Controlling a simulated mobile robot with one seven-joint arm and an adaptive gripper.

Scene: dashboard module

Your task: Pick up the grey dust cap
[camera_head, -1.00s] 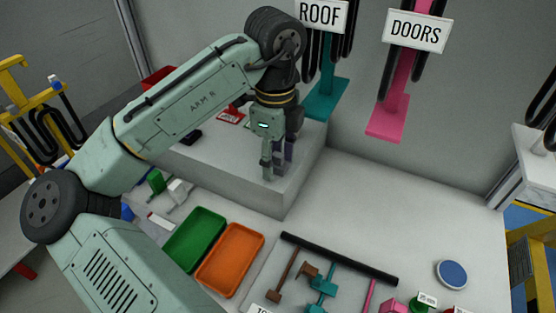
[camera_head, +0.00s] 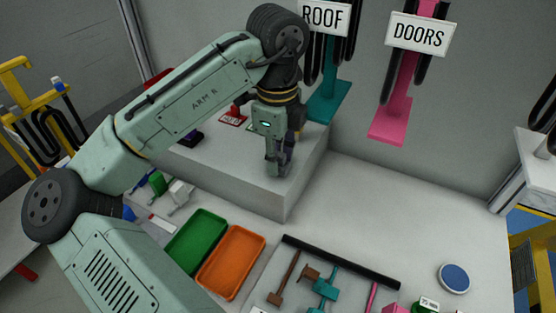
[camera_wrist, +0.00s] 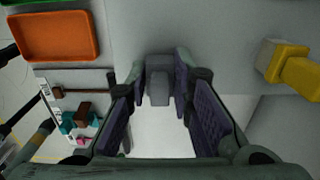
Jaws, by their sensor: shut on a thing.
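A small grey block-like piece, which I take to be the grey dust cap (camera_wrist: 159,84), is between my fingertips in the wrist view. My gripper (camera_wrist: 160,85) is shut on it, with one dark finger pad on each side. In the head view my gripper (camera_head: 279,168) points down at the front right part of the raised grey block. There the fingers hide the cap. I cannot tell whether the cap touches the surface.
The raised grey block (camera_head: 290,200) ends at an edge close by my gripper. A yellow piece (camera_wrist: 300,75) lies right in the wrist view. Green (camera_head: 196,242) and orange (camera_head: 231,262) trays stand in front. The worktop right of the block is largely clear.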

